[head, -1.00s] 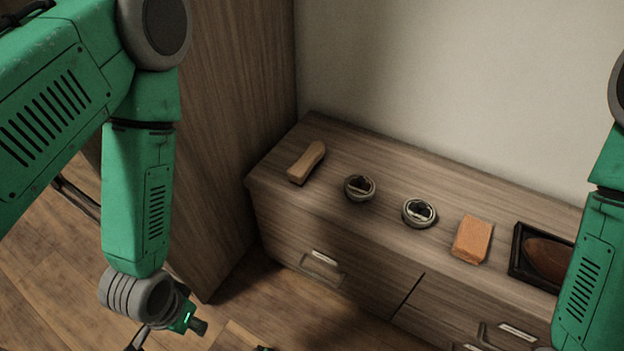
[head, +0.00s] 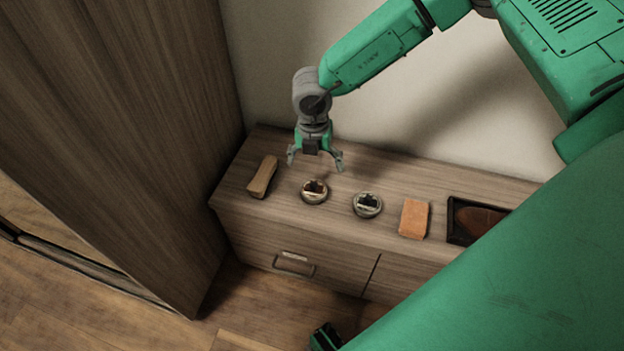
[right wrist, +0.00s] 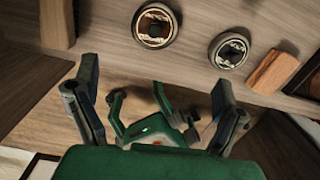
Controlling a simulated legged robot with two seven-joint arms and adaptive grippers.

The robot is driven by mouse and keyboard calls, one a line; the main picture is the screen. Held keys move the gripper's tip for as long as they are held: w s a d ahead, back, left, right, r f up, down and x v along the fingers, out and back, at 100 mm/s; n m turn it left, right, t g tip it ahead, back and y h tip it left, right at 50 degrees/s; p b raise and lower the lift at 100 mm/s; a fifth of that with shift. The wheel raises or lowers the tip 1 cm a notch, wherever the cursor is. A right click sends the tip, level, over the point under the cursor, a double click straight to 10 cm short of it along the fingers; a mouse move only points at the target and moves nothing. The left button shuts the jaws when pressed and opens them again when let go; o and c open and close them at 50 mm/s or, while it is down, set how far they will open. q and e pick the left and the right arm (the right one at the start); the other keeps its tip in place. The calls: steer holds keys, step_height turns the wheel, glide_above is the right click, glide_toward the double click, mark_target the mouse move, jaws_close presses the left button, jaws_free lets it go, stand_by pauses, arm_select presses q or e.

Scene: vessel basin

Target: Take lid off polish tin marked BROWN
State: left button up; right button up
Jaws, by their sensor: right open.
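Two round tins with dark rims and pale labels stand on the cabinet top. The left tin (head: 314,191) has a brown-tinted centre and also shows in the right wrist view (right wrist: 156,26). The right tin (head: 367,204) has a dark, blackish centre and also shows there (right wrist: 229,50). The lettering is too small to read. Both look lidded. My right gripper (head: 315,164) is open and empty, above and just behind the left tin, apart from it. Part of my left gripper (head: 325,338) shows low at the cabinet's front; its jaws are unclear.
A wooden brush or block (head: 263,177) lies left of the tins. An orange-brown block (head: 414,218) and a dark tray (head: 456,226) with a brown item lie right. A tall wood panel (head: 130,130) stands left, the wall behind. My right arm covers the lower right.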

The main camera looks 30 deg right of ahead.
steer(key=r+m, duration=0.1)
steer(key=m, duration=0.1)
steer(key=m+b, duration=0.1)
steer(key=b, duration=0.1)
glide_above(314, 185)
steer(key=shift+y, duration=0.4)
steer(key=f, duration=0.7)
steer(key=shift+s+a, duration=0.2)
steer(key=shift+a, duration=0.2)
steer(key=shift+d+f+b, duration=0.25)
steer(key=shift+f+b, duration=0.05)
steer(key=shift+f, duration=0.4)
steer(key=f, duration=0.1)
steer(key=f+b, duration=0.1)
steer(key=f, duration=0.1)
steer(key=shift+w+d+f+b, duration=0.2)
steer(key=shift+w+f+b, duration=0.05)
steer(key=shift+f+b, duration=0.15)
steer(key=shift+a+f, duration=0.1)
steer(key=shift+f, duration=0.35)
arm_select(q)
step_height(314, 185, down, 4)
steer(key=shift+f, duration=0.1)
arm_select(e)
steer(key=shift+r, duration=0.1)
steer(key=shift+c, duration=0.5)
steer(key=c, duration=0.9)
